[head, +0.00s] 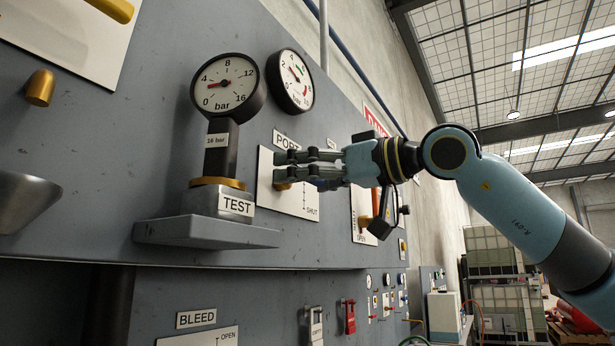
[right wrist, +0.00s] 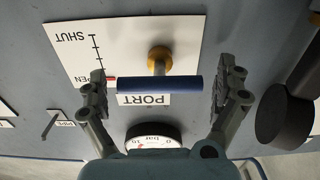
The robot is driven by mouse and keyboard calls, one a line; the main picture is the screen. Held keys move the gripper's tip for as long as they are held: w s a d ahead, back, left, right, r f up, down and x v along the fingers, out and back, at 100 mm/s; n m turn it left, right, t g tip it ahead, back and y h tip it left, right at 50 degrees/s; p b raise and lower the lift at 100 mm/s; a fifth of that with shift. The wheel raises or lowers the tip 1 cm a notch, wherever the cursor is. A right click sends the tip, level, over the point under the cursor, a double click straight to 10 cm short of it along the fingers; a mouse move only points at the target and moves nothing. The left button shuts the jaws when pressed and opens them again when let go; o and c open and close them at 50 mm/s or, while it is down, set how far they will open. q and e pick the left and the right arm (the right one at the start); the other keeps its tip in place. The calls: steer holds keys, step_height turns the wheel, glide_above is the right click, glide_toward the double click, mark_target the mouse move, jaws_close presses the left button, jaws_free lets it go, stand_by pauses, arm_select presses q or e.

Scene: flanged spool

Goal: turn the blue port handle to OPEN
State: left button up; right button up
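The blue port handle (right wrist: 160,83) is a bar on a stem from a brass hub (right wrist: 159,54), in front of a white plate (right wrist: 125,40) marked SHUT and OPEN. In the right wrist view it lies crosswise between the fingers of my right gripper (right wrist: 164,88), with a small gap at each end. A small red mark (right wrist: 111,78) shows beside OPEN, partly hidden by a finger. In the head view my right gripper (head: 286,165) is in front of the PORT plate (head: 300,200) and hides most of the handle. My left gripper is out of view.
A TEST gauge (head: 227,85) stands on a grey shelf (head: 205,232) left of the gripper. A second gauge (head: 290,80) is above the PORT label (head: 286,140).

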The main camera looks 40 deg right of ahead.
steer(key=shift+r, duration=0.2)
step_height(320, 180, up, 10)
steer(key=shift+f, duration=0.15)
stand_by(0.4)
steer(key=shift+f, duration=0.1)
stand_by(0.4)
